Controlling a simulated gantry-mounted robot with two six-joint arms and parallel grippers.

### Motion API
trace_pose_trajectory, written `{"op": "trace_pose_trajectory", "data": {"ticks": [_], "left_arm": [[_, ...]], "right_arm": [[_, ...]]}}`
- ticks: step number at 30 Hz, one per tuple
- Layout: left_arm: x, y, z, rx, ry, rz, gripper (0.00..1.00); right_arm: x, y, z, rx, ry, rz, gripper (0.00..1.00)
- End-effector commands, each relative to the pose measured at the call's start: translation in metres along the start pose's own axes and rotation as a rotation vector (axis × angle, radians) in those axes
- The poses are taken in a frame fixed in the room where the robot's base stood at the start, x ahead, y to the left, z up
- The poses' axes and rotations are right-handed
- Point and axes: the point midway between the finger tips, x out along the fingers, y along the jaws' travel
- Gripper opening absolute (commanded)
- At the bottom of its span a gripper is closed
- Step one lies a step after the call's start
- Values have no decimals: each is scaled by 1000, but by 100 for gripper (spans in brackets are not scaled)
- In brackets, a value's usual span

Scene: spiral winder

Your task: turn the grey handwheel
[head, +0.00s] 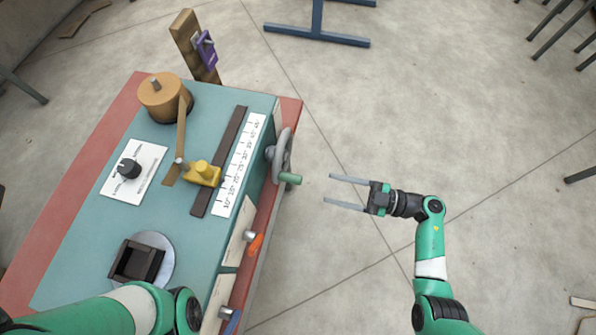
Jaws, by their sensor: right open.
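The grey handwheel (279,152) is mounted on the right side of the teal machine (88,240). My left arm comes in at the bottom left over the machine's near edge. Its gripper cannot be made out.
An orange-handled lever (255,244) and a blue-handled lever (232,321) stick out below the handwheel. On top are a yellow slider (204,173) by a scale (239,165), a wooden drum (159,98) and a black knob (129,168).

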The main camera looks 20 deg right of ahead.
Motion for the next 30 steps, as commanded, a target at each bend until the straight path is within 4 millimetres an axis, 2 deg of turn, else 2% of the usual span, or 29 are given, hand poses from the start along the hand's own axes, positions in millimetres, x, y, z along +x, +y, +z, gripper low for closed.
{"op": "trace_pose_trajectory", "data": {"ticks": [5,12,18,22,29,30], "left_arm": [[-4,0,3,0,0,0,50],[-13,0,12,0,0,0,50],[-19,0,18,0,0,0,50],[-20,0,18,0,0,0,50],[-19,0,18,0,0,0,50],[-19,0,18,0,0,0,50]], "right_arm": [[19,-1,1,-3,2,-4,61],[74,-1,1,-6,4,-6,61],[107,0,0,-6,4,-2,61],[115,1,-1,-4,3,0,61],[116,1,-2,-5,2,0,61],[116,1,-2,-5,3,0,55]]}}
